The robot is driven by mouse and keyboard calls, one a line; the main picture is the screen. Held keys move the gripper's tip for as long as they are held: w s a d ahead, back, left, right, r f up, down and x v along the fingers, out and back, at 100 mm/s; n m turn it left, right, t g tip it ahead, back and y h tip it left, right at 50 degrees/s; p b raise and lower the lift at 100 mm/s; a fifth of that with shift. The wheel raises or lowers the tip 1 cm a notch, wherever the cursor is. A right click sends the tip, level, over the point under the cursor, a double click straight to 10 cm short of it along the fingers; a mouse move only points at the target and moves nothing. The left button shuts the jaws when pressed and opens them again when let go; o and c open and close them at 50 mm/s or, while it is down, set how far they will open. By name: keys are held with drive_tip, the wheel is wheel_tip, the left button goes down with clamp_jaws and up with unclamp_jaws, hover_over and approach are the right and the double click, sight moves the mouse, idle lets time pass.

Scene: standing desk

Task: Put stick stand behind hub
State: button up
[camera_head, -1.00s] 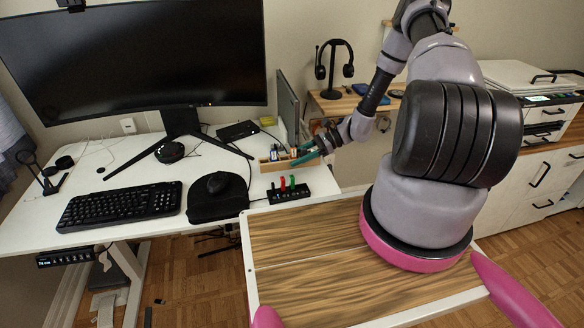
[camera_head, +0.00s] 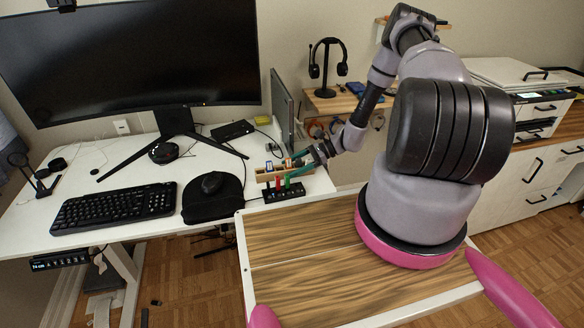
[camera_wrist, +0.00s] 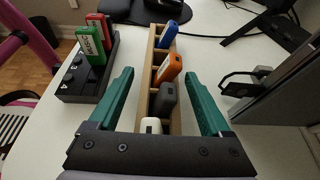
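The stick stand (camera_head: 264,176) is a wooden tray on the desk's right end, holding blue, orange, dark and white sticks. It also shows in the wrist view (camera_wrist: 143,100). The hub (camera_head: 284,191) is a black block with red and green sticks upright in it, at the desk's front right edge. In the wrist view the hub (camera_wrist: 76,86) lies left of the stand, with a gap between them. The stand is just behind the hub in the head view. My gripper (camera_head: 298,163) is open; its green fingers (camera_wrist: 160,76) straddle the stand, with gaps on both sides.
A grey upright panel (camera_head: 283,110) stands behind the stand, close to my right finger in the wrist view. A mouse on a black pad (camera_head: 212,205) lies left of the hub. A black box (camera_head: 232,130) and cables lie farther back. A headphone stand (camera_head: 328,75) is beyond.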

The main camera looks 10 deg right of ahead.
drive_tip(key=shift+d+r, duration=0.2)
drive_tip(key=shift+d, duration=0.05)
drive_tip(key=v, duration=1.1)
drive_tip(key=shift+d+r, duration=0.1)
drive_tip(key=shift+d, duration=0.2)
drive_tip(key=shift+r, duration=0.1)
drive_tip(key=s+a+r+n+h, duration=0.15)
drive_tip(key=r+n+h, duration=0.25)
drive_tip(key=r, duration=1.1)
drive_tip(key=s+a+r+n+h, duration=0.1)
drive_tip(key=a+r+n+h, duration=0.2)
drive_tip(key=r, duration=1.3)
drive_tip(key=s+a+r+n+t+h, duration=0.2)
drive_tip(key=s+r+n+t+h, duration=0.2)
drive_tip(key=s+r, duration=1.4)
drive_tip(key=s+n+t, duration=0.2)
drive_tip(key=t, duration=0.1)
drive_tip(key=shift+s+a+r+n, duration=0.15)
drive_tip(key=shift+s+r+n, duration=0.05)
drive_tip(key=shift+r+n, duration=0.2)
